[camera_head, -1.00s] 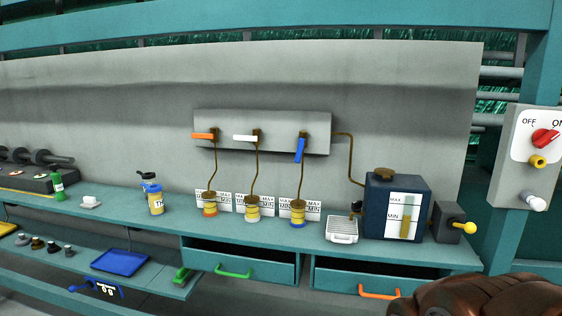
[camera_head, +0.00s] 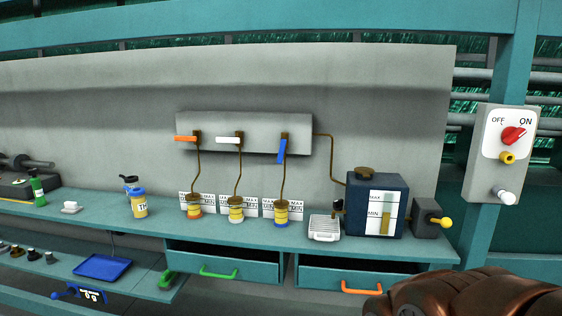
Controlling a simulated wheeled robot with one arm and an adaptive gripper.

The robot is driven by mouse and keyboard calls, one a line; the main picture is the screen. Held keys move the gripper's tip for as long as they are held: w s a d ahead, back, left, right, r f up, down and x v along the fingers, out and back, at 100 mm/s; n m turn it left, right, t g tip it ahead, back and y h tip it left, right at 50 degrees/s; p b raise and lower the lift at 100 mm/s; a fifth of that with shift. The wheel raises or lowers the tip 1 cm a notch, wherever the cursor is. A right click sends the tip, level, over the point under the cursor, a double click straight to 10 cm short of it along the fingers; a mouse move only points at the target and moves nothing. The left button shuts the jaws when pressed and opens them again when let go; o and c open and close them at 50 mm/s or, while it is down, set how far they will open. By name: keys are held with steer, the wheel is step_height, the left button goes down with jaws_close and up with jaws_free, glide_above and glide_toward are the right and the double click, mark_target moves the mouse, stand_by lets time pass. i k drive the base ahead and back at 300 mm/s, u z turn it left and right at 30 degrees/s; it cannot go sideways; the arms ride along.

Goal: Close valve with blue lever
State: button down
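The blue lever (camera_head: 282,151) hangs down, slightly tilted, from its valve at the right end of the grey panel (camera_head: 296,125). A brown pipe runs from that valve to a yellow jar with a blue base (camera_head: 281,213). The orange lever (camera_head: 186,139) and the white lever (camera_head: 229,140) lie level, pointing left, on the same panel. A brown, rounded part, which I take to be part of my arm, shows at the bottom right. My gripper's fingers cannot be made out, and nothing is seen touching the blue lever.
A dark blue tank (camera_head: 365,207) stands right of the jars on the teal counter (camera_head: 105,224). A switch box (camera_head: 503,150) with a red knob is at the far right. Drawers with a green handle (camera_head: 219,272) and an orange handle (camera_head: 362,288) are below.

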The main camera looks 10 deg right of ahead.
mark_target(281, 152)
steer(key=k, duration=1.25)
steer(key=u, duration=0.5)
steer(key=i, duration=0.6)
steer(key=u, duration=0.65)
steer(key=i, duration=0.75)
steer(key=z, duration=0.55)
steer(key=i, duration=0.75)
steer(key=z, duration=0.5)
